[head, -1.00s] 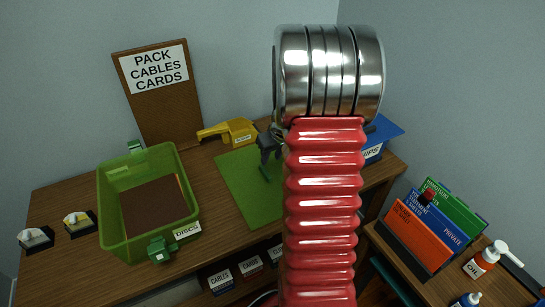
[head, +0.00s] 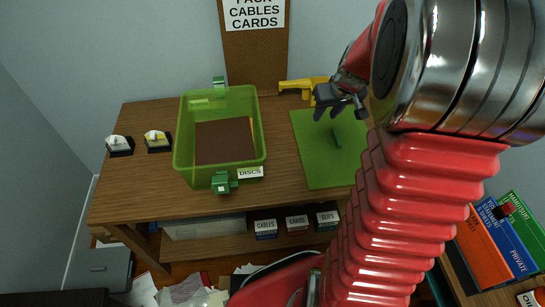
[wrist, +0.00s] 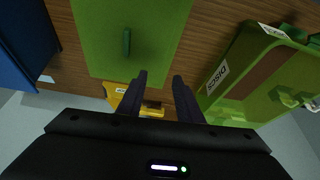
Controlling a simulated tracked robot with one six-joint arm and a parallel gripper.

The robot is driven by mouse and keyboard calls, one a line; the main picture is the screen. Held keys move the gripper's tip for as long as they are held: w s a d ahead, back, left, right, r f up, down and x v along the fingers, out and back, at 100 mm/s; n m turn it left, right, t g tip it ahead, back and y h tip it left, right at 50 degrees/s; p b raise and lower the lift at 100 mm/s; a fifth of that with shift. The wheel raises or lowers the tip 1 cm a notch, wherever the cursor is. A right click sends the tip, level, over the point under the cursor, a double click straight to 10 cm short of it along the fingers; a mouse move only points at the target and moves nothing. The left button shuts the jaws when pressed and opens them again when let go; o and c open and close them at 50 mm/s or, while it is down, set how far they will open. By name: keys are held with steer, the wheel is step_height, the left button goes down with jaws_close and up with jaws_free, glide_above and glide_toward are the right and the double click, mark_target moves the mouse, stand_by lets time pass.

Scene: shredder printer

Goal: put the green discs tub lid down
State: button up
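The green tub lid (head: 322,168) lies flat on the wooden table, right of the green discs tub (head: 252,158). Its upright dark green handle (head: 337,138) stands near its middle. My gripper (head: 340,110) is above the far part of the lid, fingers apart and empty. In the wrist view the gripper (wrist: 159,76) shows two separate fingers with nothing between them. The lid (wrist: 155,45) and handle (wrist: 127,42) are beyond the fingertips, apart from them. The tub (wrist: 215,78) shows at right there, open-topped, with a brown content inside and latches at its ends.
A yellow tool-like object (head: 296,86) is at the table's back, near my gripper. Two small dials (head: 120,145) sit left of the tub. A sign board (head: 256,55) stands behind. Binders (head: 485,250) stand at right.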

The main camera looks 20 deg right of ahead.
steer(key=s+a+r+n, duration=0.1)
steer(key=s+a+r, duration=0.45)
steer(key=a, duration=0.45)
steer(key=s+a+r+n, duration=0.1)
steer(key=s+a+r, duration=0.45)
steer(key=a, duration=0.55)
steer(key=s+a+r+t, duration=0.1)
steer(key=s+a, duration=0.4)
steer(key=s, duration=0.2)
steer(key=shift+r+y, duration=0.15)
steer(key=shift+y, duration=0.25)
